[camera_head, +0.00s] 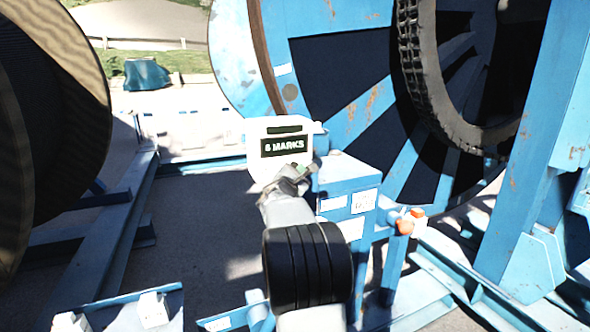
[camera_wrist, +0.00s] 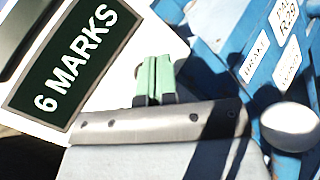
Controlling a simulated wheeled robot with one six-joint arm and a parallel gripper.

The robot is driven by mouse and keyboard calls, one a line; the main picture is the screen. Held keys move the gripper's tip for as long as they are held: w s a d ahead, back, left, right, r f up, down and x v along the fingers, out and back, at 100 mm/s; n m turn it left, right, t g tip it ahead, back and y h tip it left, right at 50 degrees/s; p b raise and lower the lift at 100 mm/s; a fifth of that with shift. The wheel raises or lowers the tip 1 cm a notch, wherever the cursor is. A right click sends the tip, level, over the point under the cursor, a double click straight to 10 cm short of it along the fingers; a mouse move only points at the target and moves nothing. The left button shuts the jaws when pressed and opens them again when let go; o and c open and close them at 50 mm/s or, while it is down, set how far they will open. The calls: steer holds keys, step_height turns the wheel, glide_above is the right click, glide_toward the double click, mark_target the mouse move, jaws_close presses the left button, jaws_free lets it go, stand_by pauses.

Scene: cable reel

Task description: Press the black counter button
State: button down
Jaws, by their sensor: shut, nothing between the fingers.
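The white counter box (camera_head: 268,177) has a dark green display reading "6 MARKS" (camera_head: 286,145). The display also shows large at the upper left of the wrist view (camera_wrist: 72,58). My gripper (camera_head: 299,171) is in front of the lower right part of the white box in the head view. Its pale green fingertips (camera_wrist: 155,78) are together and empty, over the box's white face just right of the display. I cannot make out the black button in either view; my gripper may hide it. Whether the fingertips touch the box cannot be told.
A blue control box (camera_head: 347,173) with white labels stands right of my gripper; one label reads "BRAKE" (camera_wrist: 254,57). A round white knob (camera_wrist: 290,126) is at the wrist view's lower right. Large reels (camera_head: 345,65) stand behind.

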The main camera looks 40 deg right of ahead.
steer(key=shift+w+d+f, duration=0.1)
steer(key=shift+w, duration=0.1)
stand_by(0.4)
steer(key=shift+w+d, duration=0.1)
steer(key=shift+w, duration=0.1)
steer(key=shift+w+d, duration=0.2)
steer(key=shift+w, duration=0.35)
stand_by(0.9)
steer(key=shift+s+b, duration=0.2)
steer(key=shift+b, duration=0.2)
steer(key=shift+s+a+b, duration=0.4)
steer(key=shift+s+b, duration=0.35)
steer(key=shift+s, duration=0.1)
steer(key=shift+s+a+b, duration=0.3)
steer(key=shift+s+b, duration=0.35)
steer(key=shift+s, duration=0.1)
steer(key=shift+s+a+b, duration=0.35)
steer(key=shift+s+b, duration=0.25)
steer(key=shift+s, duration=0.15)
steer(key=shift+s+a+b, duration=0.3)
steer(key=shift+s+b, duration=0.35)
steer(key=shift+s, duration=0.1)
